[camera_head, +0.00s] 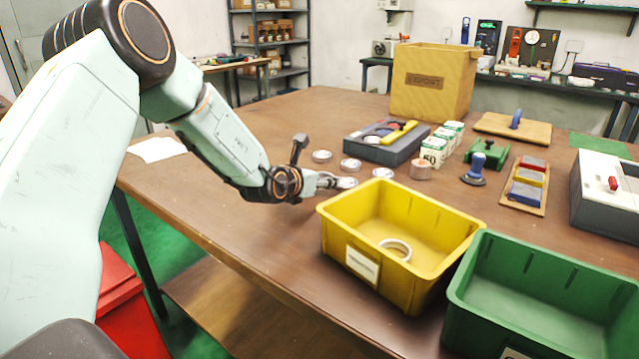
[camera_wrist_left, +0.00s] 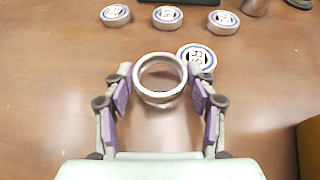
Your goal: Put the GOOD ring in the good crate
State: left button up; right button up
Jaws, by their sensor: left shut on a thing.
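My left gripper (camera_head: 326,181) is low over the table, left of the yellow crate. In the left wrist view its fingers (camera_wrist_left: 160,85) are shut on a plain metal bearing ring (camera_wrist_left: 160,97). Another ring with a printed face (camera_wrist_left: 197,58) lies just beyond the held one, and in the head view it sits by the fingertips (camera_head: 347,183). The yellow crate (camera_head: 353,232) has a white label I cannot read, and a ring (camera_head: 396,246) lies inside it. The green crate (camera_head: 468,318) stands at the front right, and its visible inside is empty. My right gripper is out of view.
Three printed rings (camera_head: 322,156) lie in a row behind the gripper.

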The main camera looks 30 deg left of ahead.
pick_arm(q)
notch_tip(320, 180, up, 7)
jog(key=p, duration=0.2)
jog(key=shift+s+r+p, duration=0.1)
jog(key=shift+r+p, duration=0.1)
jog(key=shift+p, duration=0.2)
jog(key=shift+r+p, duration=0.35)
jog(key=shift+r, duration=0.25)
